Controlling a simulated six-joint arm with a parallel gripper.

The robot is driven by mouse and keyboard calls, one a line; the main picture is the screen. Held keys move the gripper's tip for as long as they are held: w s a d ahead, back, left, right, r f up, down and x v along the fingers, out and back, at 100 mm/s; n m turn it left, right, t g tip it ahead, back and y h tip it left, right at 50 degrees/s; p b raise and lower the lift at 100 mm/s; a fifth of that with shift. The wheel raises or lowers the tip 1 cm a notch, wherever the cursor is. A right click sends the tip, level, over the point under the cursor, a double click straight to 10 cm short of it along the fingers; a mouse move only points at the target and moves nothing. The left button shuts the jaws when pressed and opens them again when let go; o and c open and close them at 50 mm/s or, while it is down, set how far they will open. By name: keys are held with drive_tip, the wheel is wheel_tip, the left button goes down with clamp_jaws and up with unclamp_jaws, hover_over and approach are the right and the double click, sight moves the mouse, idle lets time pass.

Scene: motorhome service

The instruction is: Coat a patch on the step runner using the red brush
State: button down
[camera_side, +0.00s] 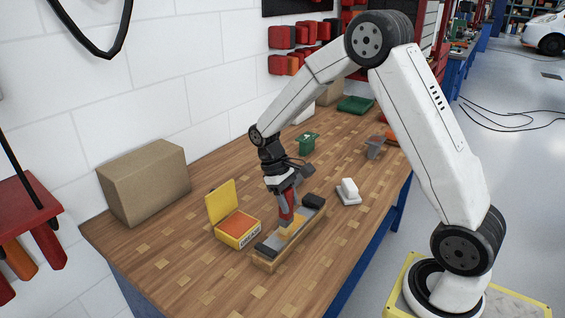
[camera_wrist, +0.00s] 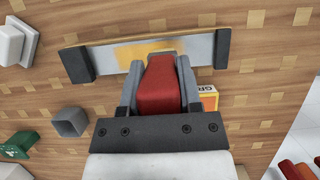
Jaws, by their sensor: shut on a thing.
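The step runner (camera_wrist: 197,47) is a grey metal strip on a wooden base with black end blocks, lying on the bench. It also shows in the side view (camera_side: 263,261). A yellow-orange patch (camera_wrist: 146,52) covers part of the strip's middle. My gripper (camera_wrist: 163,92) is shut on the red brush (camera_wrist: 160,84). In the side view my gripper (camera_side: 284,190) holds the brush (camera_side: 286,207) roughly upright over the middle of the runner. The bristle tip is hidden in the wrist view, and I cannot tell whether it touches the strip.
An open yellow grease box (camera_side: 237,226) with an orange inside stands left of the runner. A cardboard box (camera_side: 146,182) is further left. A white block (camera_side: 348,190), a grey cup (camera_side: 374,147) and a green container (camera_side: 306,142) stand behind. The bench front is clear.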

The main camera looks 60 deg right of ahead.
drive_tip(key=a+r, duration=0.3)
drive_tip(key=r, duration=0.5)
drive_tip(key=shift+a, duration=0.15)
idle(0.5)
idle(0.5)
